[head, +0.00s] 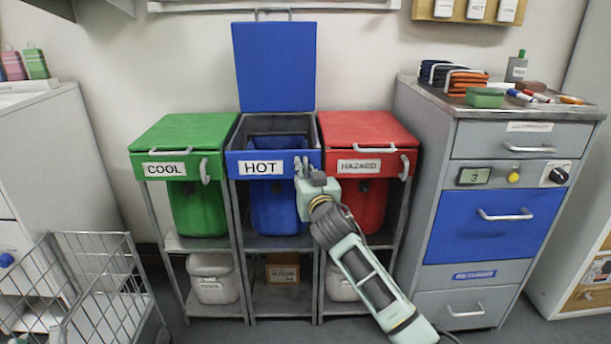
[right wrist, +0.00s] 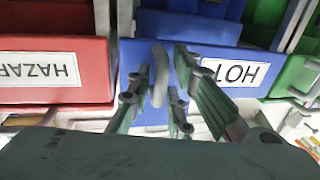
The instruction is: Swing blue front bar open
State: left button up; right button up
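The blue front bar (head: 240,168) with its HOT label spans the front of the middle stand, closed across it. In the right wrist view the bar (right wrist: 205,85) appears upside down. A pale grey vertical handle (right wrist: 159,78) sits at the bar's right end as the head view shows it. My right gripper (head: 305,171) is at this handle. In the right wrist view its fingers (right wrist: 163,72) stand on either side of the handle, with a gap visible, so it looks open around it. The blue lid (head: 274,66) stands upright behind. My left gripper is not in view.
A green COOL stand (head: 180,140) is on the left and a red HAZARD stand (head: 365,130) on the right, both with lids down. A grey drawer cabinet (head: 470,135) stands further right. A wire cart (head: 90,245) is at lower left. Floor shows in front of the stands.

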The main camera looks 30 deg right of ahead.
grip_shut()
dwell(0.6)
